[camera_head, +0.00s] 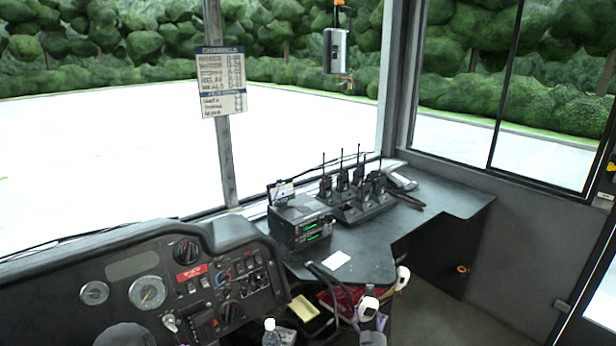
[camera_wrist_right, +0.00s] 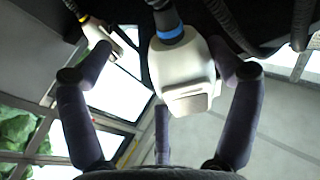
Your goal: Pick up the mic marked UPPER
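Two pale hand mics hang by the radio desk. The lower one (camera_head: 368,308) has a dark cord top. The other (camera_head: 402,278) hangs a little farther right and higher. In the right wrist view, a large white mic with a blue collar (camera_wrist_right: 185,78) hangs just ahead, and a smaller-looking mic with a yellow collar (camera_wrist_right: 104,33) is at upper left. No UPPER marking is readable. My right gripper (camera_wrist_right: 162,62) is open, its dark fingers spread around the blue-collared mic; the right finger looks very close, contact unclear. It barely shows in the head view (camera_head: 372,338). My left gripper is not identifiable.
The black desk (camera_head: 370,250) carries a stacked radio unit (camera_head: 300,223) and a charger with several handheld radios (camera_head: 352,205). Dark cords (camera_head: 335,285) hang over its front edge above a red item. The dashboard (camera_head: 170,285) lies left. Floor at the right (camera_head: 440,315) is clear.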

